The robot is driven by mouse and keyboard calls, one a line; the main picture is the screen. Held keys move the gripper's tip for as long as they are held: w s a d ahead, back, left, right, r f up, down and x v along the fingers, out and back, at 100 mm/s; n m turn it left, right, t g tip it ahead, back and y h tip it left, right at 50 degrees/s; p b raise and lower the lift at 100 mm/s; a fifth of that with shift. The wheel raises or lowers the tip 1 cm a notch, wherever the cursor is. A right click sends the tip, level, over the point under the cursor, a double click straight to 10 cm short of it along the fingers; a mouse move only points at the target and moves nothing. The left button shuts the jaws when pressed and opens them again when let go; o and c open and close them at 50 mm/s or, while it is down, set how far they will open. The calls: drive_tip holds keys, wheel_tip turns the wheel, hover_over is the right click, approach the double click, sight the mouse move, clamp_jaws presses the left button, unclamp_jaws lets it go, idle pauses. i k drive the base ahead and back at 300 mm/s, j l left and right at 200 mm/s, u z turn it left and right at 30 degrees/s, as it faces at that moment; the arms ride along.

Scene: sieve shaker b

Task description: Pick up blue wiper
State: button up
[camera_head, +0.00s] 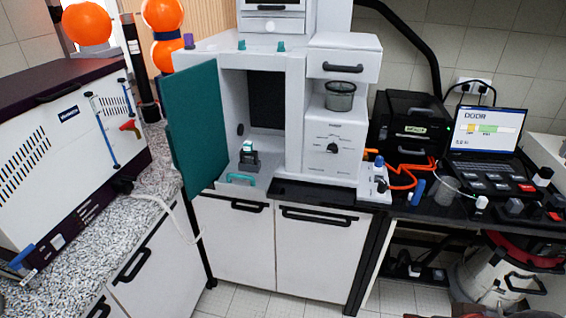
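No object is clearly recognisable as a blue wiper. Several blue items show in the head view. A short blue cylinder (418,191) stands on the dark right-hand table, beside a clear cup (446,188). A blue-capped piece (379,162) is on the small white block right of the sieve machine. A long thin blue rod (104,132) runs down the front of the white box on the left counter. A small blue item (22,257) is at the lower left, by that box. My gripper is not in view.
A white machine (345,150) stands in the middle, its teal door (197,130) open to the left. A laptop (486,130), a black box (408,125) and orange tubing (405,178) crowd the right table. A white hose (185,207) hangs off the left counter. Tiled floor is free in front.

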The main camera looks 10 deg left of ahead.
sight(414, 198)
drive_tip(key=i+l+u, duration=0.25)
drive_tip(key=i+l, duration=0.2)
drive_tip(key=i, duration=0.25)
drive_tip(key=i+l+u, duration=0.3)
drive_tip(key=i+l, duration=0.25)
drive_tip(key=i, duration=0.15)
